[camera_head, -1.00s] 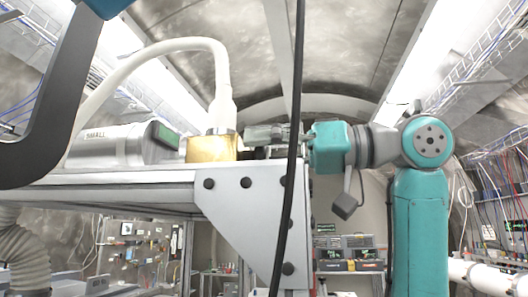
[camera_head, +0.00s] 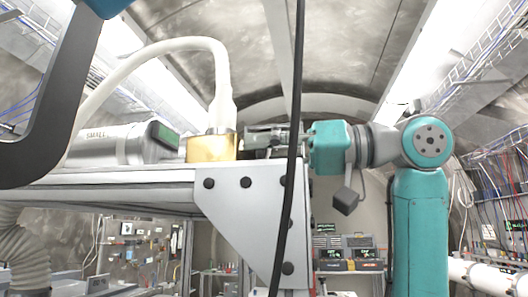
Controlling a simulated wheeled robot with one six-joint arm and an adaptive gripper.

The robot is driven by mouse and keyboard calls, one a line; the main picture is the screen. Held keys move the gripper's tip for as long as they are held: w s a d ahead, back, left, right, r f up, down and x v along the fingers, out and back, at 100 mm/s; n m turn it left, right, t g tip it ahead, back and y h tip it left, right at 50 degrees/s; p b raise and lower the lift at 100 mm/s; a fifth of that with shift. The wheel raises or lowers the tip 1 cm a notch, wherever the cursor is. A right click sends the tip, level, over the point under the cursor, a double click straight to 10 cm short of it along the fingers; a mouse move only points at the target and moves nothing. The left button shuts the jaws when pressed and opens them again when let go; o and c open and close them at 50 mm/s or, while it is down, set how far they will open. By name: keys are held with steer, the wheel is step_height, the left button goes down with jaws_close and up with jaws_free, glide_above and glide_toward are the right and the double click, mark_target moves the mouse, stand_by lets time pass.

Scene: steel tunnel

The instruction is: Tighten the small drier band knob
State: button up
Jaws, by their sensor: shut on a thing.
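The small drier (camera_head: 112,147) is a silver cylinder with a dark end cap and a green display, lying on the shelf at the left. The knob itself is hidden by the fingers.
The grey metal shelf (camera_head: 120,176) runs under the drier, with a bolted corner plate (camera_head: 248,215) at its right end. The white hose (camera_head: 160,46) arches over the drier.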

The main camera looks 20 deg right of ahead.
steer(key=o, duration=1.2)
steer(key=shift+c, duration=0.2)
steer(key=v, duration=1.2)
steer(key=shift+w, duration=0.1)
